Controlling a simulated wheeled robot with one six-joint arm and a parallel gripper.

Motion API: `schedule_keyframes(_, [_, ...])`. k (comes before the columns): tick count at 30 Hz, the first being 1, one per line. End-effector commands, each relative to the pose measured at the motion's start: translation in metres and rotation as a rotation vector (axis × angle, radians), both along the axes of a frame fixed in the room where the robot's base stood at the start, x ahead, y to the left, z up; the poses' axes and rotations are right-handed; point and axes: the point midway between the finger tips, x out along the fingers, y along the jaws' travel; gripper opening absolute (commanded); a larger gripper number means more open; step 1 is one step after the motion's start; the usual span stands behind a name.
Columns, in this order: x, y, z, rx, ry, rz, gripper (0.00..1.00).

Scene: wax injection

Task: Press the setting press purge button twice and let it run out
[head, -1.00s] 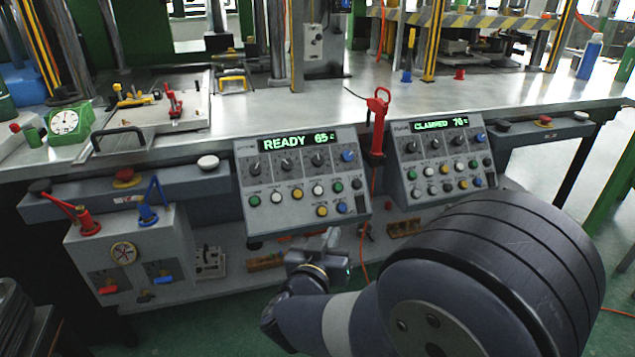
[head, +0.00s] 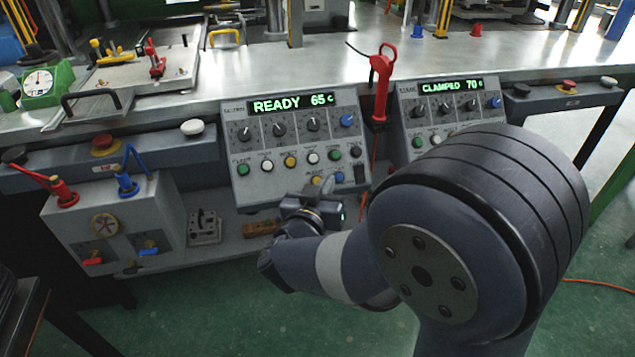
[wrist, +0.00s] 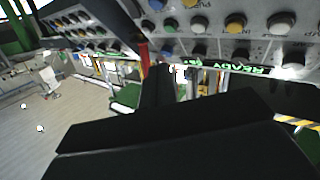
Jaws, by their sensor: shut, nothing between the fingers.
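The left sloped control panel (head: 232,118) has a green display (head: 290,103) reading READY 65 C. Below its knobs is a row of green, white, yellow (head: 290,160), white, green and black buttons, with yellow and blue (head: 340,178) buttons underneath. Small labels are too blurred for me to identify the purge button. In the wrist view, upside down, the dark gripper (wrist: 160,82) lies below the yellow (wrist: 236,22) and white (wrist: 280,22) buttons.
A second panel (head: 405,120) reads CLAMPED 70, partly behind my arm. A red-handled tool (head: 381,85) hangs between the panels. A grey box with red and blue levers (head: 128,186) stands at left. The steel bench top (head: 310,65) extends behind.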

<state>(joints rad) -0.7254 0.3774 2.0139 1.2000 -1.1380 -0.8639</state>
Motion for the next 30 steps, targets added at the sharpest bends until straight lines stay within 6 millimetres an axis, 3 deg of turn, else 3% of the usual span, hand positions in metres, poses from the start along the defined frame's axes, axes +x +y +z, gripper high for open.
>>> schedule_keyframes(11, [0.039,0.010,-0.040,0.000,0.001,-0.001,0.00])
schedule_keyframes(18, [0.055,0.015,-0.049,-0.001,0.000,-0.001,0.00])
schedule_keyframes(30, [0.058,0.016,-0.051,-0.001,0.000,0.000,0.00])
